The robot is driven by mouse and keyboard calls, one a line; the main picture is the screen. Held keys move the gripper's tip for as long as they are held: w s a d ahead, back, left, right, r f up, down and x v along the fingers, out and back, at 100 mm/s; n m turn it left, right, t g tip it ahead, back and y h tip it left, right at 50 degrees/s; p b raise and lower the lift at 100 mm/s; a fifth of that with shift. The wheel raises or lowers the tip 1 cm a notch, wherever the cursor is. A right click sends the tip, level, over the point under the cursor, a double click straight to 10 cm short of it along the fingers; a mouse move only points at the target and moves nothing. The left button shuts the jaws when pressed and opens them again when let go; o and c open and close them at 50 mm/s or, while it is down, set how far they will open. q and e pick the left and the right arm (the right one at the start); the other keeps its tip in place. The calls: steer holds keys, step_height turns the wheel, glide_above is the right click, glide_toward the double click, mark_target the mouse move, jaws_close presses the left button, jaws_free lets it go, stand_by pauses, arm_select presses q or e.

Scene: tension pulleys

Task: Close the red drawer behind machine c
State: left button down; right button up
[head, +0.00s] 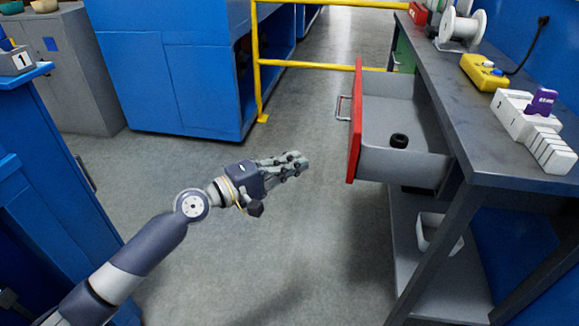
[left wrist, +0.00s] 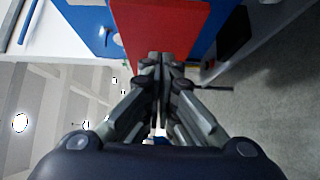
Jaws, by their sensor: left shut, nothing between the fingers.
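The red drawer (head: 355,125) is pulled open from the grey workbench on the right in the head view. Its red front faces left with a metal handle (head: 341,108), and a small black ring (head: 399,140) lies inside the grey box. My left gripper (head: 303,161) is shut and empty, to the left of the drawer front and apart from it in the head view. In the left wrist view the shut fingers (left wrist: 160,60) point toward the red drawer front (left wrist: 158,22). My right gripper is not in view.
The workbench (head: 490,145) holds a yellow box (head: 484,72), a white spool (head: 462,27) and a white rack (head: 530,125). A yellow railing (head: 320,66) stands behind. A blue cabinet (head: 170,80) stands at the back left. The floor left of the drawer is clear.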

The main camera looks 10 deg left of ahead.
arm_select(q)
steer(key=w+d+p, duration=0.1)
steer(key=w+d, duration=0.3)
steer(key=d, duration=0.4)
steer(key=shift+d, duration=0.15)
